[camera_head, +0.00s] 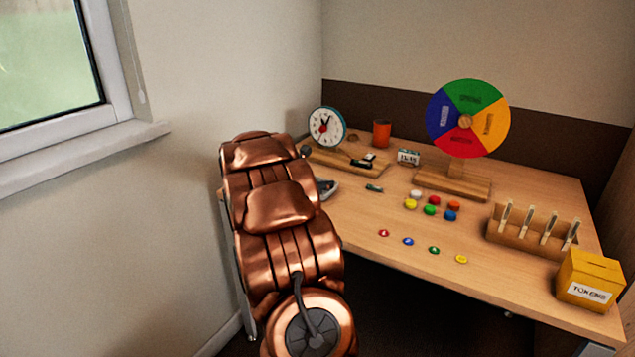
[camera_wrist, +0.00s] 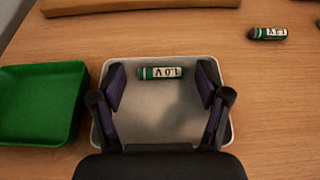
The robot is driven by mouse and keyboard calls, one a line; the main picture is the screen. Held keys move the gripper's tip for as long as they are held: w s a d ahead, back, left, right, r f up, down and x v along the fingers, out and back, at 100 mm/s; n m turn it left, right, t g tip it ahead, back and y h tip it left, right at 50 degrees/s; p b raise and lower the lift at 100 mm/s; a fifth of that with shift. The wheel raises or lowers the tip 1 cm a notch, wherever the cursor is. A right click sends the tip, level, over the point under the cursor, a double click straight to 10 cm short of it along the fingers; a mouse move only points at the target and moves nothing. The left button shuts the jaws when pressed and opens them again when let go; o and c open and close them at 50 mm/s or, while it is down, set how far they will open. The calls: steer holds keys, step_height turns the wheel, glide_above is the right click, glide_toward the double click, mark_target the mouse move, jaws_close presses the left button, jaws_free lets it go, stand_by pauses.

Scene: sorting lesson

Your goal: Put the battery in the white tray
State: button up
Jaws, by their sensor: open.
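A green and white battery (camera_wrist: 160,73) appears to lie flat in the white tray (camera_wrist: 182,58), near its far side in the wrist view. My gripper (camera_wrist: 161,86) is open above the tray, its dark fingers spread to either side, apart from the battery. A second green and white battery (camera_wrist: 267,33) lies on the table to the right of the tray; it also shows in the head view (camera_head: 374,188). In the head view my arm hides the gripper and most of the tray.
A green tray (camera_wrist: 75,125) stands left of the white tray. A wooden base (camera_wrist: 130,6) lies beyond it. On the desk (camera_head: 380,210) are a clock (camera_head: 326,127), a colour wheel (camera_head: 467,118), several coloured buttons and a yellow token box (camera_head: 590,279).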

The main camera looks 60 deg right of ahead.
steer(key=shift+r, duration=0.2)
steer(key=v, duration=1.2)
steer(key=shift+w+p, duration=0.1)
steer(key=shift+p, duration=0.2)
